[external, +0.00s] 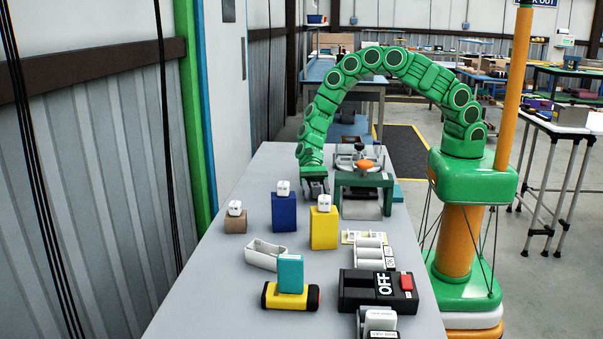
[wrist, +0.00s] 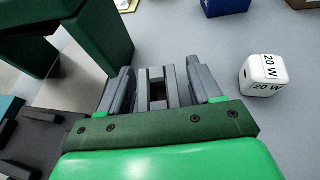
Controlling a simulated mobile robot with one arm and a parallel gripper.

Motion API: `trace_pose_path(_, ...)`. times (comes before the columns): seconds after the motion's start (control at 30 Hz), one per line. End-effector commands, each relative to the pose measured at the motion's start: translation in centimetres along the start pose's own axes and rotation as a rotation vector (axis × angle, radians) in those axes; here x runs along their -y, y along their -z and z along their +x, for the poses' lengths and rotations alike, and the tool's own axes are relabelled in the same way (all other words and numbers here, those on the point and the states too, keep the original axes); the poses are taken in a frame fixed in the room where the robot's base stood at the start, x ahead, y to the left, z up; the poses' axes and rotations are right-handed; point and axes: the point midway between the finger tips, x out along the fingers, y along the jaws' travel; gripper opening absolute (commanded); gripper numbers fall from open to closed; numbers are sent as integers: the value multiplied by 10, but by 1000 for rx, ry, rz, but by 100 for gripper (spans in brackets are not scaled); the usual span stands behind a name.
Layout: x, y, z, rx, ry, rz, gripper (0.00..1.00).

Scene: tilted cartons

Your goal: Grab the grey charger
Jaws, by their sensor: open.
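A pale grey-white cube charger (wrist: 263,78) marked "20 W" sits to the right of my gripper (wrist: 160,82) in the wrist view, apart from it. In the external view three similar pale cubes show at cartons: one at the brown carton (external: 235,208), one at the blue carton (external: 283,188) and one at the yellow carton (external: 324,202). I cannot tell surely which of them is the wrist-view cube, nor which is the grey one. My gripper (external: 315,187) is open and empty, low over the table behind the blue and yellow cartons.
A green stand (external: 365,181) with an orange item is close beside my gripper. Nearer the external camera lie a white tray (external: 265,254), a teal box (external: 290,273) on a yellow-black item and a black OFF switch box (external: 378,290). The table's left side is mostly clear.

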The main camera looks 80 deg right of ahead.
Motion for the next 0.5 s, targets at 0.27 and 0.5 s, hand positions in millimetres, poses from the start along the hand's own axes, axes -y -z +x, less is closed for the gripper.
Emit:
trace_pose_path(0.27,0,0,0,0,1,0,50)
trace_pose_path(0.5,0,0,0,-1,1,0,13)
